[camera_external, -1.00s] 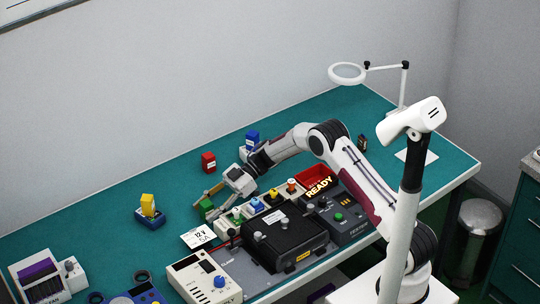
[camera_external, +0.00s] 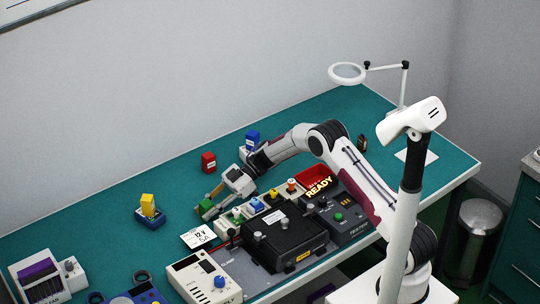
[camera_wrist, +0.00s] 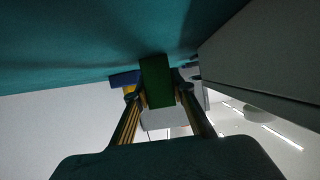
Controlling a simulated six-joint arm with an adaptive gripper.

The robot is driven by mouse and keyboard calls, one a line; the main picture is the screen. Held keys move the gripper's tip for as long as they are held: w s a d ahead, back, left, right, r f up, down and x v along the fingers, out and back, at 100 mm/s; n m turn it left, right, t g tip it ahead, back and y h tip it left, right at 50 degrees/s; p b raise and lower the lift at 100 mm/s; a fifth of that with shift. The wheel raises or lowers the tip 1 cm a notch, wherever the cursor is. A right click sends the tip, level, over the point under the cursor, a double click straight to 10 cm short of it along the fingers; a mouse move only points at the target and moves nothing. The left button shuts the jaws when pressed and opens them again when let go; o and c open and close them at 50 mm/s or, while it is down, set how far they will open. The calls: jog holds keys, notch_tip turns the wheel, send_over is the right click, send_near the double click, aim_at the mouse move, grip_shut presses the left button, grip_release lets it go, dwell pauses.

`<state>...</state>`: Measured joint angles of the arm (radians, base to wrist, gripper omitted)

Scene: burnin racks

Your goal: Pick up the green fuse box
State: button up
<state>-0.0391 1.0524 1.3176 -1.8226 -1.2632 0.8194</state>
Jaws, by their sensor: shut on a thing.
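The green fuse box (camera_external: 206,206) is at the left end of my arm, just above or on the teal bench; I cannot tell whether it touches the bench. My gripper (camera_external: 209,204) is shut on it. In the wrist view the dark green box (camera_wrist: 157,82) stands between the two fingers of my gripper (camera_wrist: 158,97), one finger on each side.
A red box (camera_external: 208,162) and a blue box (camera_external: 252,139) stand behind. A yellow box sits in a blue holder (camera_external: 150,220) to the left. A white "12 V" card (camera_external: 198,237) and black case (camera_external: 284,238) are in front.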

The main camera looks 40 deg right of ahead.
aim_at(206, 203)
jog(key=shift+r, duration=0.1)
jog(key=shift+r, duration=4.9)
